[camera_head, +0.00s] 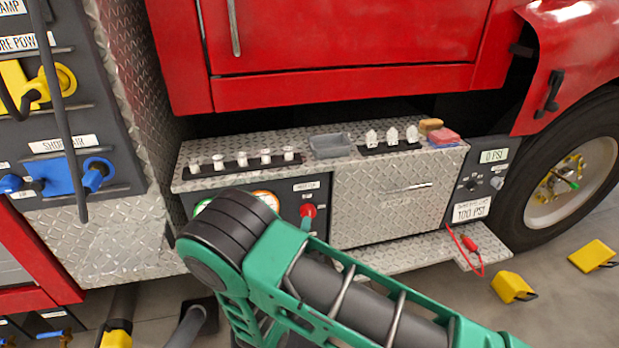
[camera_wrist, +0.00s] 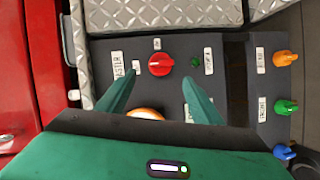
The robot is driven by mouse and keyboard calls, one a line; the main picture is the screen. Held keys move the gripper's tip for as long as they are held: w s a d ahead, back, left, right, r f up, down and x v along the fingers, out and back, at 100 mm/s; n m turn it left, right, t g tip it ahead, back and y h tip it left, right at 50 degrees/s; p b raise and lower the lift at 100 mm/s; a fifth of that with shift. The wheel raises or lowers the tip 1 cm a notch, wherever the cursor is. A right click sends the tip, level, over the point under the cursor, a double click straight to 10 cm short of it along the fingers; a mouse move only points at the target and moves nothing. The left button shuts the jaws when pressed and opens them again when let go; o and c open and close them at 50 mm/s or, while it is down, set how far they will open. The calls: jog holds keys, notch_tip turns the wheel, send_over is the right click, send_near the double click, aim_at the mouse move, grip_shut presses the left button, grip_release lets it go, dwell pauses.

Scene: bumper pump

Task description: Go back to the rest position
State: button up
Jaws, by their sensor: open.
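My gripper (camera_wrist: 158,77) shows in the wrist view as two green fingers spread apart with nothing between them. It faces a dark control panel (camera_wrist: 225,75). A red round knob (camera_wrist: 160,64) lies just beyond and between the fingertips; I cannot tell the exact gap. A lit orange-white gauge or button (camera_wrist: 146,113) is partly hidden behind my gripper body. The red knob also shows there (camera_head: 307,211).
A diamond-plate bumper (camera_head: 400,158) carries a grey tray (camera_head: 330,146), several white fittings and a red sponge-like block (camera_head: 444,136). A step (camera_head: 430,256) juts out below. A wheel (camera_head: 575,180) and yellow chocks (camera_head: 512,286) are at right. A blue coupling (camera_head: 95,174) protrudes at left.

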jog(key=w+d+r+m+g+h, duration=0.2)
jog(key=d+r+m+g+h, duration=0.25)
jog(key=d, duration=0.85)
jog(key=w+d+r+m+g+h, duration=0.1)
jog(key=d+r+m+g+h, duration=0.15)
jog(key=d+r+m, duration=0.75)
jog(key=s+d+g, duration=0.2)
jog(key=d, duration=0.5)
jog(key=s+d+g, duration=0.2)
jog(key=s+d, duration=0.1)
jog(key=d, duration=0.4)
jog(key=s+d+r+m+g+y, duration=0.2)
jog(key=s+d+r, duration=0.1)
jog(key=s+d, duration=0.3)
jog(key=s+d+r+m+g+y, duration=0.1)
jog(key=s+d+r+m+g, duration=0.1)
jog(key=s+d, duration=0.5)
jog(key=s+a+r+m+y, duration=0.1)
jog(key=s+a+r+y, duration=0.1)
jog(key=s, duration=0.8)
jog(key=s+a+r+m+g+y, duration=0.1)
jog(key=s+a+r+y, duration=0.1)
jog(key=s, duration=0.9)
jog(key=shift+s+a+r+y, duration=0.25)
jog(key=shift+a+r+y, duration=0.05)
jog(key=shift+r+y, duration=0.6)
jog(key=shift+m, duration=0.25)
